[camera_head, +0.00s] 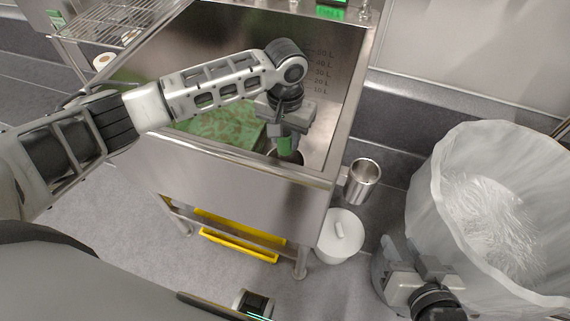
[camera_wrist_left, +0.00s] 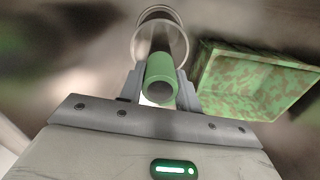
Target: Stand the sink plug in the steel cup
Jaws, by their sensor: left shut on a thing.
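My left gripper (camera_head: 283,138) is inside the steel sink (camera_head: 255,178) and is shut on the sink plug (camera_head: 286,147). I cannot tell whether the plug's far end is seated in that ring. The steel cup (camera_head: 364,180) is fixed outside the sink's right wall, with its open top up. My right gripper (camera_head: 411,257) is empty, fingers apart, low at the right.
A white lidded bucket (camera_head: 340,237) stands below the cup. A large bin with a clear liner (camera_head: 440,190) stands at the right.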

